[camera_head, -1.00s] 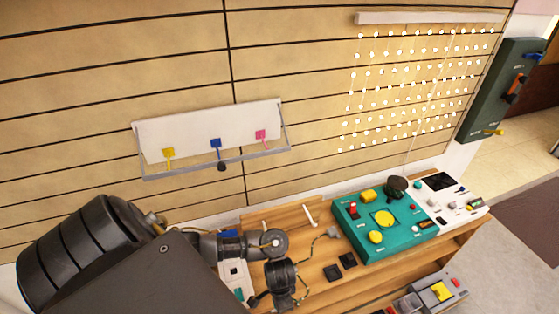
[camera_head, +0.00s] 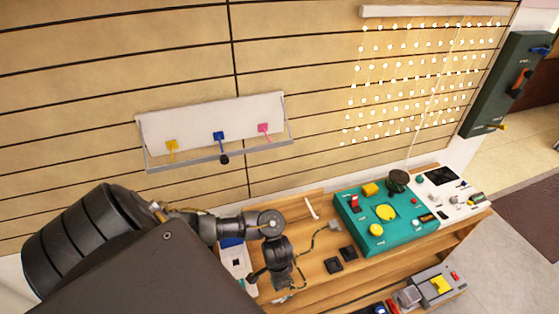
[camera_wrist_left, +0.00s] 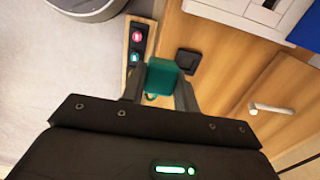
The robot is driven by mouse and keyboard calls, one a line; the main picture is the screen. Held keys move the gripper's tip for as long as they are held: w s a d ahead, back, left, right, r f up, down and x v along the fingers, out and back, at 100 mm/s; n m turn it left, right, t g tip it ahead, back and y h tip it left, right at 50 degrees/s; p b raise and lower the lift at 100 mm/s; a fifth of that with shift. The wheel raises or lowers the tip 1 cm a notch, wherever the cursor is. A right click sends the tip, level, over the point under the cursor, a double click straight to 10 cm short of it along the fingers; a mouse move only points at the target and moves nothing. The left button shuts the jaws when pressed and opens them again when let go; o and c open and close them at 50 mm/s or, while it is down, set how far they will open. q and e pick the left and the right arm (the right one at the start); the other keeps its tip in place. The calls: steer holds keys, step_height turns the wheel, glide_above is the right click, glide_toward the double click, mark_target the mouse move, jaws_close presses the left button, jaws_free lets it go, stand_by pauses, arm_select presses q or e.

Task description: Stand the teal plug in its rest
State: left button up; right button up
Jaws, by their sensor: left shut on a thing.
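The teal plug (camera_wrist_left: 161,77) is between the fingers of my left gripper (camera_wrist_left: 160,88) in the left wrist view, and the fingers are shut on it. In the head view my left gripper (camera_head: 280,276) is over the front left of the wooden bench; its fingertips and the plug cannot be made out there. A dark square block (camera_wrist_left: 188,61) shows just beyond the plug in the wrist view. In the head view two dark square blocks (camera_head: 333,265) (camera_head: 348,253) sit on the bench, right of the gripper. I cannot tell which is the rest. My right gripper is not in view.
A teal control box (camera_head: 405,238) and a white panel (camera_head: 455,200) stand on the bench to the right. Bare wood surrounds the blocks.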

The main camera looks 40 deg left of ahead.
arm_select(q)
steer(key=w+a+b, duration=0.1)
steer(key=w+a, duration=0.7)
steer(key=a, duration=0.3)
steer(key=shift+a+f+b, duration=0.15)
steer(key=shift+b, duration=0.2)
steer(key=shift+w, duration=0.1)
steer(key=w+d+f+b, duration=0.1)
steer(key=w+d+b, duration=0.1)
steer(key=w, duration=0.4)
steer(key=w+d+f+b, duration=0.2)
steer(key=w+d, duration=0.2)
steer(key=w, duration=0.2)
steer(key=shift+d, duration=0.3)
steer(key=shift+w+r, duration=0.1)
stand_by(0.4)
